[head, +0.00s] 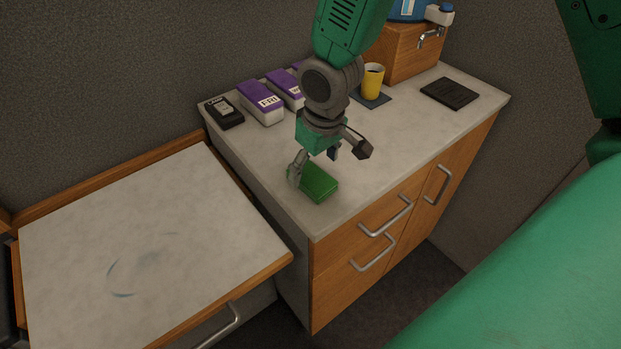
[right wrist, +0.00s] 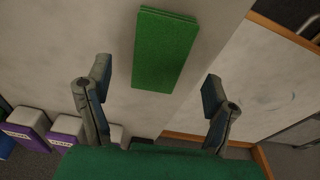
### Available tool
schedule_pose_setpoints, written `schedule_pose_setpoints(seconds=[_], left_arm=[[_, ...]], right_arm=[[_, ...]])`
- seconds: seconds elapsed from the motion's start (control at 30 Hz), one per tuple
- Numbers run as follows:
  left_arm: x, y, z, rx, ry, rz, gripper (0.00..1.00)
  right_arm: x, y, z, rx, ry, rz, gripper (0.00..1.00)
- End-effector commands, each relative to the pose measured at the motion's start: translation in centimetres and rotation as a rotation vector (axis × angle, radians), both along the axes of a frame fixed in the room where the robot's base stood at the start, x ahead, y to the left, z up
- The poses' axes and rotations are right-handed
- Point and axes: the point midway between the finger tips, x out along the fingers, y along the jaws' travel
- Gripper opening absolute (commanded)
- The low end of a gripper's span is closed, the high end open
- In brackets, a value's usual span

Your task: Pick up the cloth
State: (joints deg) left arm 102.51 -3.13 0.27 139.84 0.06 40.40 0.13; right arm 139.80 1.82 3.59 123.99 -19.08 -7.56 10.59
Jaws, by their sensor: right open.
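The green folded cloth (head: 319,183) lies on the grey worktop near its front left edge. In the right wrist view the cloth (right wrist: 165,48) is a flat green block, ahead of the fingers and roughly centred between them. My right gripper (head: 315,165) is over the worktop, just above and behind the cloth. Its two fingers are spread wide in the right wrist view (right wrist: 155,88), with nothing between the tips. I cannot tell whether a finger touches the cloth. My left gripper is not in view.
Purple-lidded boxes (head: 262,103) and a black device (head: 224,112) stand at the back left. A yellow cup (head: 372,78) stands on a dark mat beside a wooden box (head: 412,50). A dark flat pad (head: 450,93) lies right. A lower, stained surface (head: 150,230) is at left.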

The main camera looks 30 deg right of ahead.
Motion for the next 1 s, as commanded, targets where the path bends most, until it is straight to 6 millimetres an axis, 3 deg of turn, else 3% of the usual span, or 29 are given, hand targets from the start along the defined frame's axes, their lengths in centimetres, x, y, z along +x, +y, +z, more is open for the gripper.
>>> schedule_pose_setpoints(seconds=[0.23,0.53,0.57,0.7,1.0], left_arm=[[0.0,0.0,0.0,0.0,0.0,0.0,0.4],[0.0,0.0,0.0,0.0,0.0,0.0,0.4],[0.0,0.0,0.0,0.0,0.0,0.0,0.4],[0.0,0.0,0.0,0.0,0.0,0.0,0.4],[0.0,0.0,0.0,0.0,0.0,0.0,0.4]], right_arm=[[0.9,0.0,-3.6,-0.002,0.003,0.002,0.76],[0.9,0.0,-4.0,-0.001,0.001,0.001,0.76],[0.9,0.0,-4.0,-0.001,0.001,0.001,0.69],[0.9,0.0,-4.1,-0.001,0.001,0.001,0.22],[1.0,0.0,-3.9,0.0,0.001,0.001,0.22]])
